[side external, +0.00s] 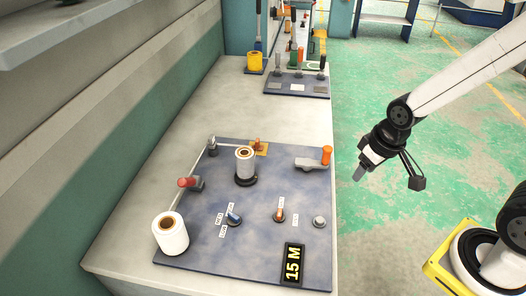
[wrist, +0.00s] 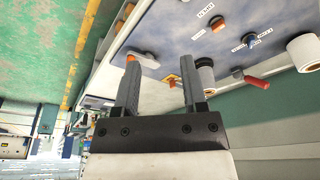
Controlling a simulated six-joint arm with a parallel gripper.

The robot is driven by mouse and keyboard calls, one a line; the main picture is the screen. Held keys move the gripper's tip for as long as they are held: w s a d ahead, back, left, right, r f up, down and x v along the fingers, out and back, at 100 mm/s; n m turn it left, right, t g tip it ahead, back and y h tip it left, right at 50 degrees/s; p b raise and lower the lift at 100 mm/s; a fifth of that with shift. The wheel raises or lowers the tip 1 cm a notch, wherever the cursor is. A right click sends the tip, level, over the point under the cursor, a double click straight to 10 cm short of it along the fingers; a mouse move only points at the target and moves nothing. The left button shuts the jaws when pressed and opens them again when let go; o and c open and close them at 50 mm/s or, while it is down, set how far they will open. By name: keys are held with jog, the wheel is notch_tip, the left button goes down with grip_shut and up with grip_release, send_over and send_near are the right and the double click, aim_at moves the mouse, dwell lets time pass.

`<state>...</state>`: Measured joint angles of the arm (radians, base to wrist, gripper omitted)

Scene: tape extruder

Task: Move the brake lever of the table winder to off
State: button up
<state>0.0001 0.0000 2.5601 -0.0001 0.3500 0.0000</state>
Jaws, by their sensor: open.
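The table winder is a blue-grey board (side external: 200,240) on the bench. Near its front are a blue lever switch (side external: 234,219) and an orange lever switch (side external: 280,215), each with small labels beside it. I cannot tell from the labels which one is the brake lever. Both show upside down at the top of the wrist view, the orange one (wrist: 217,23) left of the blue one (wrist: 257,25). My gripper (side external: 388,178) is open and empty, apart from the board, to its right. Its two spread fingers (wrist: 160,65) show in the wrist view.
A crank with an orange handle (side external: 326,154) stands at the board's right side. A white roll (side external: 244,163), a larger roll (side external: 171,238), a red-handled part (side external: 187,182) and a 15 M display (side external: 292,264) surround the switches. Another lever panel (side external: 297,88) lies behind.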

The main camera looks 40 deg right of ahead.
jog(key=c, duration=0.5)
jog(key=shift+w, duration=0.3)
grip_shut()
jog(key=w+a+f+n+t+y, duration=0.1)
jog(key=w+a+f+n+t, duration=0.15)
jog(key=w+n, duration=0.4)
jog(key=w+a+f+n+t+y, duration=0.1)
jog(key=w+a+n+t, duration=0.15)
jog(key=w+n, duration=0.4)
jog(key=w+a+f+n+t+y, duration=0.1)
jog(key=w+a+f+n, duration=0.1)
jog(key=w+a+n, duration=0.35)
jog(key=w+a+f+n+y, duration=0.1)
jog(key=a+f+n+y, duration=0.2)
jog(key=n, duration=0.3)
jog(key=w+a+f+n+y, duration=0.1)
jog(key=a+f+n+y, duration=0.2)
jog(key=a+n, duration=0.2)
jog(key=w+a+f+n+y, duration=0.1)
jog(key=a+f+n+y, duration=0.2)
jog(key=n, duration=0.5)
jog(key=shift+w+a+f+y, duration=0.15)
jog(key=shift+w+a+y, duration=0.2)
jog(key=shift+a, duration=0.5)
jog(key=shift+s+a+f+n+g+y, duration=0.2)
jog(key=shift+a+n+g+y, duration=0.1)
jog(key=shift+n, duration=0.25)
